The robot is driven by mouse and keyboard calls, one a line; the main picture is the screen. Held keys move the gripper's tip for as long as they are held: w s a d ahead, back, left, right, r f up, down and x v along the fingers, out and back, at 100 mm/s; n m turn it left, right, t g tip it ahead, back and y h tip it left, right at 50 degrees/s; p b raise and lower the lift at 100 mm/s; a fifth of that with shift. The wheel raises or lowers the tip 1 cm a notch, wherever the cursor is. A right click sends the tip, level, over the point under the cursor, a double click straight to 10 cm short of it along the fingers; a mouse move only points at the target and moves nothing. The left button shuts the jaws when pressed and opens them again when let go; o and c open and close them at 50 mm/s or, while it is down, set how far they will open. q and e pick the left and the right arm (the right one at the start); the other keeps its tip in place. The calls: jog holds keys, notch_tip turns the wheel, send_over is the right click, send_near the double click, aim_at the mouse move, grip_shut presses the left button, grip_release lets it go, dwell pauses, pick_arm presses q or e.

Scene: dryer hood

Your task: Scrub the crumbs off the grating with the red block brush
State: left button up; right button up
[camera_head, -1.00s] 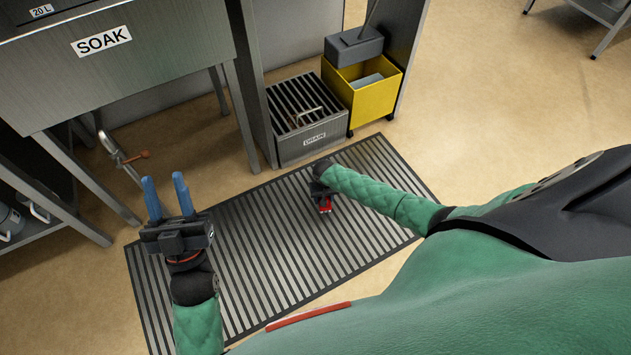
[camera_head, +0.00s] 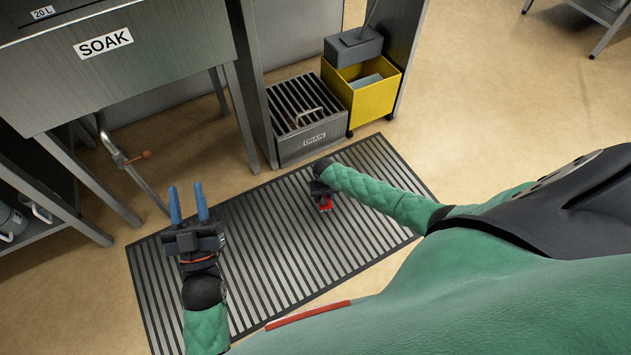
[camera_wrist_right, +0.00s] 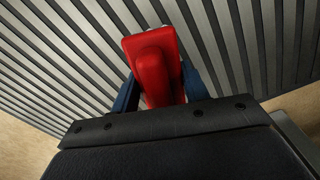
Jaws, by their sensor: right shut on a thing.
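The red block brush (camera_head: 325,204) is held low over the slatted floor grating (camera_head: 270,235). My right gripper (camera_head: 321,194) is shut on it. In the right wrist view, the red brush (camera_wrist_right: 155,60) sits between the blue fingers of my right gripper (camera_wrist_right: 158,88), with the grating's slats (camera_wrist_right: 60,55) behind it. I cannot tell whether its bristles touch the slats. No crumbs can be made out. My left gripper (camera_head: 187,203) is open and empty, over the grating's left part, its two blue fingers apart.
A metal box labelled DRAIN (camera_head: 314,138) with a barred top stands behind the grating, beside a yellow bucket (camera_head: 375,98). The SOAK sink (camera_head: 105,75) and its legs stand at the left.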

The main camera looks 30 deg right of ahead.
jog(key=shift+r, duration=0.3)
jog(key=shift+r+p, duration=0.15)
jog(key=shift+p, duration=0.25)
jog(key=shift+r, duration=0.1)
jog(key=shift+r+p, duration=0.2)
jog(key=shift+p, duration=0.1)
jog(key=shift+r, duration=0.2)
jog(key=shift+r+p, duration=0.1)
jog(key=shift+p, duration=0.2)
jog(key=shift+r, duration=0.15)
pick_arm(q)
notch_tip(320, 180, down, 27)
jog(key=s+g+y, duration=0.2)
jog(key=g, duration=0.7)
jog(key=shift+s+d+g, duration=0.15)
jog(key=shift+s+g, duration=0.25)
